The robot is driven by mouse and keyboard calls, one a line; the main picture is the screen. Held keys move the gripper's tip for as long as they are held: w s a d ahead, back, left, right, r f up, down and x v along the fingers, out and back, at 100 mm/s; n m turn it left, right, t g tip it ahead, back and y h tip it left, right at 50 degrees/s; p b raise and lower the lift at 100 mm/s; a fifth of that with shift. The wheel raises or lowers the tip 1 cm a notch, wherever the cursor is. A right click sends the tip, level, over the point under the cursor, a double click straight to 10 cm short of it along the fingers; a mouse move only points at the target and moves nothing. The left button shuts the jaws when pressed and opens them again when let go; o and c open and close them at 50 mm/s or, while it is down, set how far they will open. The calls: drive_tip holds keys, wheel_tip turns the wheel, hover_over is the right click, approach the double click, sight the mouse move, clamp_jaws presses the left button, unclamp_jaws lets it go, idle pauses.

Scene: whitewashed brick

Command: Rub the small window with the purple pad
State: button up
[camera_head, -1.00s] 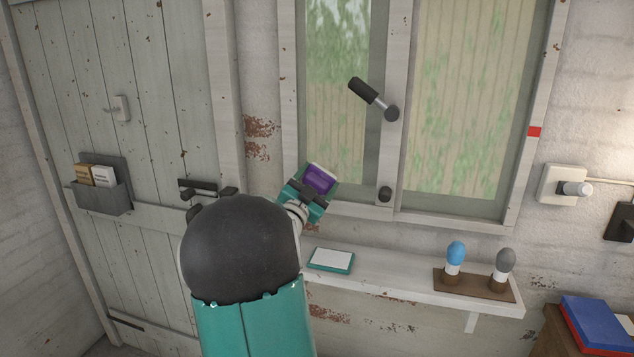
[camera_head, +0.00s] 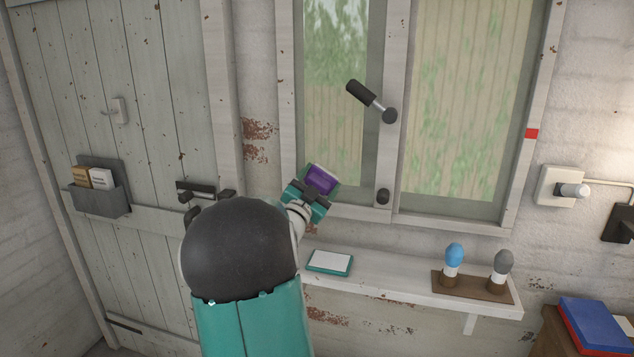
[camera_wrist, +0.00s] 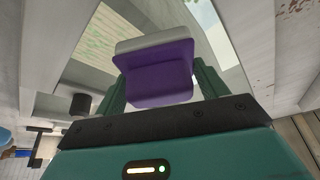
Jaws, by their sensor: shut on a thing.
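The purple pad (camera_head: 321,179) has a pale layer on its far side. My gripper (camera_head: 311,191) is shut on it, near the lower left corner of the small window (camera_head: 336,100). In the wrist view the purple pad (camera_wrist: 156,72) sits between the two green fingers of my gripper (camera_wrist: 156,88), its pale side facing the window glass. I cannot tell whether the pad touches the glass. The small window is the narrow left pane, dirty with green streaks. A black handle (camera_head: 362,93) sits on the post at its right.
Below is a white shelf (camera_head: 400,284) with a teal-edged white pad (camera_head: 330,262) and a brown stand (camera_head: 470,285) holding a blue-topped and a grey-topped item. A black knob (camera_head: 382,196) sticks out right of my gripper. A larger pane (camera_head: 465,110) lies further right.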

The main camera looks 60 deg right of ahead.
sight(327, 189)
drive_tip(key=shift+s+d, duration=0.2)
drive_tip(key=shift+s, duration=1.45)
drive_tip(key=shift+d, duration=0.1)
drive_tip(key=shift+w, duration=0.15)
drive_tip(key=shift+w+a, duration=0.2)
drive_tip(key=shift+w, duration=1.8)
drive_tip(key=shift+c, duration=0.8)
drive_tip(key=shift+s+a, duration=0.2)
drive_tip(key=shift+a, duration=0.75)
drive_tip(key=shift+s+a, duration=0.2)
drive_tip(key=shift+a, duration=0.8)
drive_tip(key=shift+s+a, duration=0.2)
drive_tip(key=shift+a, duration=0.75)
drive_tip(key=shift+a, duration=0.15)
drive_tip(key=shift+s+a, duration=0.2)
drive_tip(key=shift+a, duration=1.15)
